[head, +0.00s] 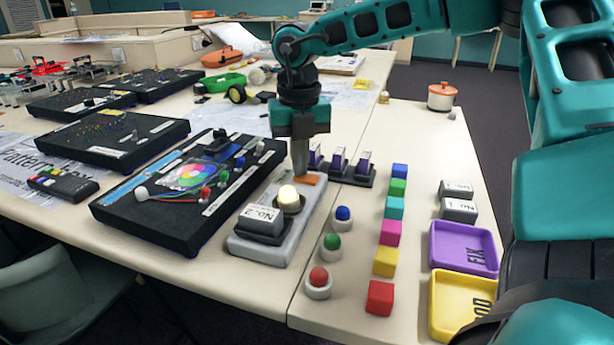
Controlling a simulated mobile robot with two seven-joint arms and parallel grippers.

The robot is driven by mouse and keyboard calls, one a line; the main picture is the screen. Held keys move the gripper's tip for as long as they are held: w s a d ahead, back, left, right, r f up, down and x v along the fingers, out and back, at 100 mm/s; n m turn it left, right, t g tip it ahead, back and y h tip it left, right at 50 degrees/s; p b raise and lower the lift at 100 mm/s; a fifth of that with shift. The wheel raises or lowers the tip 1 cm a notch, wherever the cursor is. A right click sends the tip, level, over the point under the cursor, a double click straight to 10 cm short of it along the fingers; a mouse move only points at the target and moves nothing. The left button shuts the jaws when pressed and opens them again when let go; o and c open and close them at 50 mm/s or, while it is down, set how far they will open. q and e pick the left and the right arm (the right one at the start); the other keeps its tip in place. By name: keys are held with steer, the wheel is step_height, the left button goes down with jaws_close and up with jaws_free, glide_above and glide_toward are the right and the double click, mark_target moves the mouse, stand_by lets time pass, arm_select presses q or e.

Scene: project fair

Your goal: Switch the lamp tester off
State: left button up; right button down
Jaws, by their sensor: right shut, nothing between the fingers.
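The lamp tester (268,252) is a pale grey base on the table, in the middle of the head view. A block marked "No. 2" (260,221) sits at its near end, and a round lamp (288,196) in its middle glows pale yellow. An orange switch piece (309,179) is at its far end. My right gripper (299,174) points straight down, fingers shut and empty, with the tips at the orange piece. I cannot tell whether they touch it; the fingers partly hide it. My left gripper is out of view.
A black board with a colour wheel (160,218) lies just left of the tester. Red, green and blue knobs (332,240) and a row of coloured cubes (391,233) stand to the right. A dark rack (350,174) is close behind the gripper. Purple and yellow trays (437,256) lie further right.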

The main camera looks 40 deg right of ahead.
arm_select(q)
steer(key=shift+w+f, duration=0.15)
arm_select(e)
steer(key=shift+f, duration=0.25)
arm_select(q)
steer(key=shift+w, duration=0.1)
arm_select(e)
steer(key=shift+s+r, duration=0.1)
steer(key=shift+r, duration=0.5)
steer(key=shift+r+p, duration=1.15)
steer(key=shift+r, duration=0.6)
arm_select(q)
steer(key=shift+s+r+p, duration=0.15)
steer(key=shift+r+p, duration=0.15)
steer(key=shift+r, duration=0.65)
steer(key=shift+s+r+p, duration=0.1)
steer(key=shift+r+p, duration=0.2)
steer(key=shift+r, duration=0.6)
arm_select(e)
steer(key=shift+r, duration=1.2)
